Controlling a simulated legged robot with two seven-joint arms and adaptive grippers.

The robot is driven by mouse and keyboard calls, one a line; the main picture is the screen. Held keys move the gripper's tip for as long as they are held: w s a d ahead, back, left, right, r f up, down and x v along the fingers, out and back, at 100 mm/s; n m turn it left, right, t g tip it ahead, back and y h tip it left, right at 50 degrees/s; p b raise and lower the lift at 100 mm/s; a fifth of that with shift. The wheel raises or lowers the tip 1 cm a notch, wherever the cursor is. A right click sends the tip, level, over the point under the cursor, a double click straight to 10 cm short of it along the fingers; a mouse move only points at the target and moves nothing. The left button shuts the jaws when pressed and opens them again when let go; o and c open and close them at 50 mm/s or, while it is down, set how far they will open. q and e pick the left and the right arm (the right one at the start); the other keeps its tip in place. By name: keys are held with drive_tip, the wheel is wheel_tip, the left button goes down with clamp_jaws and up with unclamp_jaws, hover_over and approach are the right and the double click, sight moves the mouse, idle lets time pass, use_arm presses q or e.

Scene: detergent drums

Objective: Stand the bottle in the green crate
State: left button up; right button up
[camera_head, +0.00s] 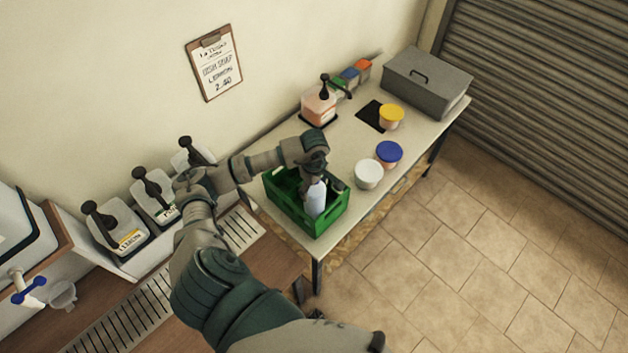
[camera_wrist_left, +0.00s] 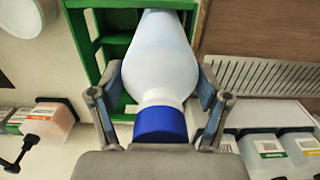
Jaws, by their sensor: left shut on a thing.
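The bottle is pale bluish-white with a blue cap (camera_wrist_left: 160,124). In the head view its body (camera_head: 317,198) shows inside the outline of the green crate (camera_head: 322,223), near the front wall. My left gripper (camera_head: 316,176) is above the crate, shut on the bottle near its neck. In the left wrist view the bottle (camera_wrist_left: 160,60) lies between the two fingers (camera_wrist_left: 162,100), with green crate walls (camera_wrist_left: 88,45) and dividers behind it. The bottle's base is hidden, so I cannot tell whether it touches the crate floor. My right gripper is not in view.
The crate stands at the near end of a pale table (camera_head: 343,224). Right of it are a white tub (camera_head: 368,175), a blue-lidded tub (camera_head: 389,153) and a yellow-lidded tub (camera_head: 391,117). A pink pump container (camera_head: 318,106) and a grey box (camera_head: 426,82) stand farther back.

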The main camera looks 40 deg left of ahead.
use_arm(q)
drive_tip(key=o, duration=1.8)
wheel_tip(320, 180, up, 12)
drive_tip(key=shift+r+b, duration=0.1)
drive_tip(key=shift+b, duration=0.95)
